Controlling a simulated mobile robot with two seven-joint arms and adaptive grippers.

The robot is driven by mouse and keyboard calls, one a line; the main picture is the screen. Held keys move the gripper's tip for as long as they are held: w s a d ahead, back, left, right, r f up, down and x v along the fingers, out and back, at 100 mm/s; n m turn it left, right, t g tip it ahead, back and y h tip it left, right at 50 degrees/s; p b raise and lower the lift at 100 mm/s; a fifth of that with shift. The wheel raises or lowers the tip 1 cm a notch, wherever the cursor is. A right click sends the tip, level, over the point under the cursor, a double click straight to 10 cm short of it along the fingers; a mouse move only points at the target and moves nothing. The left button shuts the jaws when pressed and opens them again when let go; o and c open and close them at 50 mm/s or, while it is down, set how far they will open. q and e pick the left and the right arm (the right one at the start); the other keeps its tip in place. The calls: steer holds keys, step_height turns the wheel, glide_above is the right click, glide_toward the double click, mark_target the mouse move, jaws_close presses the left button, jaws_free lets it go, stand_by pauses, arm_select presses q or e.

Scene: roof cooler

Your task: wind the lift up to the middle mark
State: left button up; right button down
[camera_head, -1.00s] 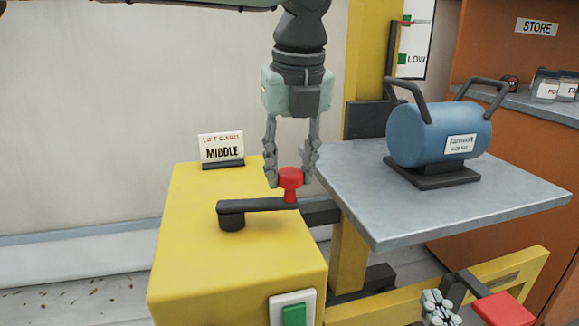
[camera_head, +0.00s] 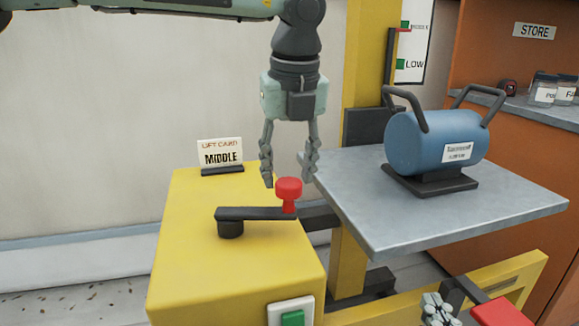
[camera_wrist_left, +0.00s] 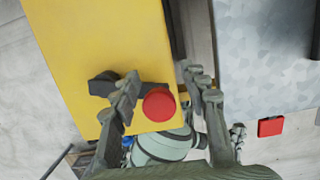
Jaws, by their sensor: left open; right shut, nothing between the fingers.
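The crank's red knob (camera_head: 288,190) stands up at the right end of a dark crank arm (camera_head: 252,213) on the yellow winch box (camera_head: 190,250). My left gripper (camera_head: 289,180) is open and points down above the knob, fingers spread, with nothing held. In the left wrist view the red knob (camera_wrist_left: 159,104) lies between the two fingers. The grey lift platform (camera_head: 450,220) carries a blue motor-like cylinder (camera_head: 420,135). The lift card (camera_head: 221,152) reads MIDDLE. My right gripper (camera_head: 437,308) is shut and empty at the lower right.
The level board (camera_head: 414,45) beside the yellow mast (camera_head: 360,70) shows a LOW mark and a higher mark. A green button (camera_head: 293,318) is on the box front. A red block (camera_head: 503,312) sits near my right gripper. An orange store shelf (camera_head: 500,160) stands behind.

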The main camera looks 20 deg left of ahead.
mark_target(289, 182)
arm_select(q)
steer(key=shift+o, duration=0.6)
steer(key=shift+s+f, duration=0.1)
steer(key=shift+s, duration=0.05)
steer(key=shift+s+d+b, duration=0.3)
steer(key=shift+s+b, duration=0.3)
steer(key=shift+s, duration=0.2)
steer(key=shift+s+d+b, duration=0.25)
steer(key=shift+s+b, duration=0.05)
steer(key=shift+s, duration=0.5)
steer(key=shift+c, duration=0.6)
jaws_close()
steer(key=shift+w, duration=0.1)
